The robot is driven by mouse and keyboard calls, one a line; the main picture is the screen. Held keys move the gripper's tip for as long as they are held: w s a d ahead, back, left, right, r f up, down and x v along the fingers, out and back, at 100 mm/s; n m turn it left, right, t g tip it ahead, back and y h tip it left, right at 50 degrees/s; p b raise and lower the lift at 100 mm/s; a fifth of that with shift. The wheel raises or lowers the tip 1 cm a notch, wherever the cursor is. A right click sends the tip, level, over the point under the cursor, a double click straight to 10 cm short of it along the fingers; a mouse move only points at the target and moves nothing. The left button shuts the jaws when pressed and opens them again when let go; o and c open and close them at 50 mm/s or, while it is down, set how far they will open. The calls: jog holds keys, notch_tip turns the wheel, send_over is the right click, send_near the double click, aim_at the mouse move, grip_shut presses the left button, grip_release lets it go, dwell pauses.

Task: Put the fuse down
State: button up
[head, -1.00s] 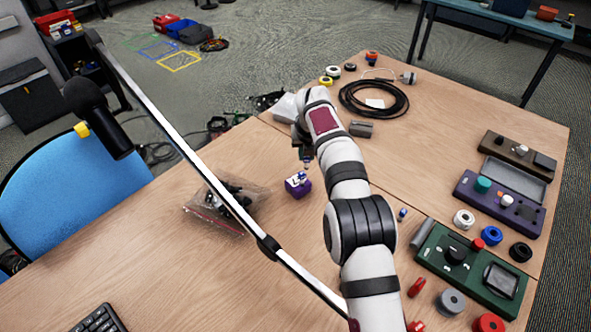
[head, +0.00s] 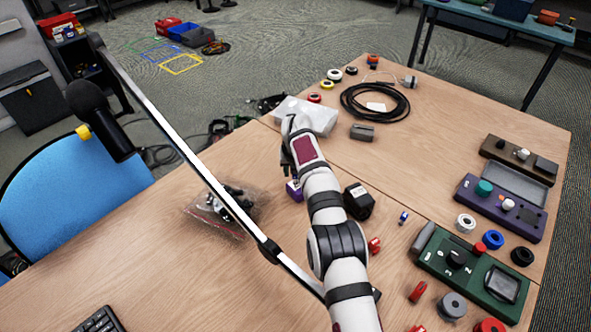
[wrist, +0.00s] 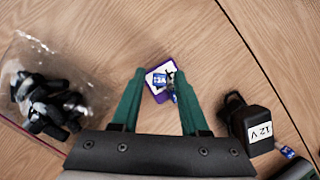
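A small purple box (wrist: 153,95) with a pale top lies below my gripper (wrist: 156,72) in the wrist view. Blue-and-white fuses (wrist: 161,80) show on it between the fingertips, one close to the right finger. The green fingers stand apart, with a gap wider than a fuse, and I see nothing clamped. In the head view the purple box (head: 293,190) is mostly hidden behind my arm, and my fingertips are hidden too. Another blue fuse (wrist: 287,152) lies apart on the table to the right; it also shows in the head view (head: 403,217).
A clear bag of black parts (head: 226,207) lies left of the box. A black 12 V adapter (head: 358,201) stands close on the right. A white block (head: 308,115) and a coiled black cable (head: 374,101) lie behind. Green (head: 472,265) and purple (head: 500,207) panels are at right.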

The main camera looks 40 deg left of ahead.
jog(key=v, duration=1.2)
jog(key=d+r+n+g+h, duration=0.1)
jog(key=d+r+n, duration=0.25)
jog(key=d, duration=0.65)
jog(key=d+r+n, duration=0.3)
jog(key=d+r, duration=0.1)
jog(key=d, duration=0.7)
jog(key=s+d+n+g, duration=0.2)
jog(key=s+d+n, duration=0.9)
jog(key=s+d, duration=0.75)
jog(key=s+d+f+n, duration=0.3)
jog(key=s+d+n, duration=0.1)
jog(key=s, duration=0.4)
jog(key=shift+d+f+g, duration=0.2)
jog(key=shift+d+g, duration=0.05)
jog(key=shift+g, duration=0.05)
